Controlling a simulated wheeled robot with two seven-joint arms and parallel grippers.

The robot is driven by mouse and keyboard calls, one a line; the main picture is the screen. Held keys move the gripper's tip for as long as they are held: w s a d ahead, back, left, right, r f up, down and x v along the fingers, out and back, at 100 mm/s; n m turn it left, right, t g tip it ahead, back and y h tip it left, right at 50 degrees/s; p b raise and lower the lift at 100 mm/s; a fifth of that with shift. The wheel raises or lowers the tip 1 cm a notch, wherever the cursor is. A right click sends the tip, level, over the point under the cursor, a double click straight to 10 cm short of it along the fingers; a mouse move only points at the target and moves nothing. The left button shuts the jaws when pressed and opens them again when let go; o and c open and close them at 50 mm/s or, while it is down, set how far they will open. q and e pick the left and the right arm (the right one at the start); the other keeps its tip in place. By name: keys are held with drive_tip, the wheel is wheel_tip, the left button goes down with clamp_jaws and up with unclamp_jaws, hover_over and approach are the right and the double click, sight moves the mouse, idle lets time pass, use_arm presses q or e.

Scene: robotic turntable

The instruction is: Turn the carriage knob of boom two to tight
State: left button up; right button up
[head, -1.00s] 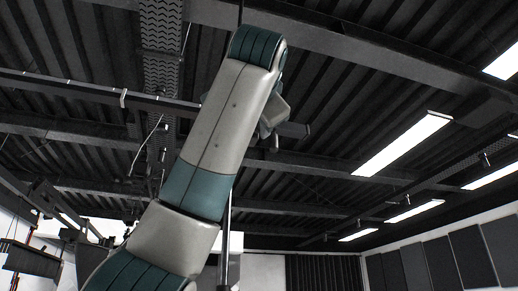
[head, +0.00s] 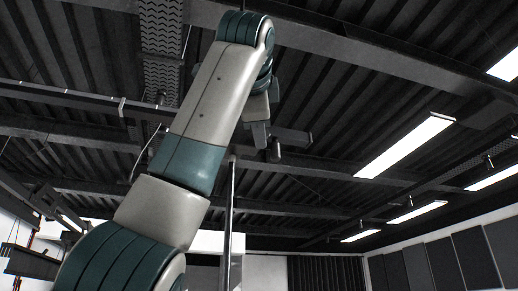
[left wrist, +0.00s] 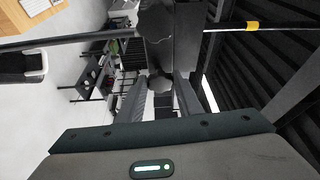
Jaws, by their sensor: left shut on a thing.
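In the left wrist view a dark lobed knob (left wrist: 160,83) sits between the fingertips of my left gripper (left wrist: 162,82), which is shut on it. A second, larger dark lobed knob (left wrist: 157,21) is on the same dark carriage (left wrist: 187,45), farther out. A boom rod (left wrist: 92,40) runs across at the carriage, with a yellow band (left wrist: 252,26) on its right part. In the head view my left gripper (head: 259,134) reaches up beside the dark carriage (head: 291,138). The knob's marking and the boom's number cannot be read. My right gripper is not in view.
A vertical metal post (head: 229,205) stands below the carriage in the head view. Dark ceiling beams (head: 345,45) and lit lamps (head: 404,146) are overhead. Another boom bar (head: 70,98) runs at the left. The wrist view shows floor and furniture far below.

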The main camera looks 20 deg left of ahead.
use_arm(q)
drive_tip(key=o, duration=1)
drive_tip(key=shift+o, duration=0.2)
drive_tip(key=shift+s, duration=0.1)
drive_tip(key=b+v, duration=0.5)
drive_tip(key=v, duration=1.2)
drive_tip(key=shift+b, duration=0.4)
drive_tip(key=shift+s+f, duration=0.1)
drive_tip(key=shift+f, duration=0.05)
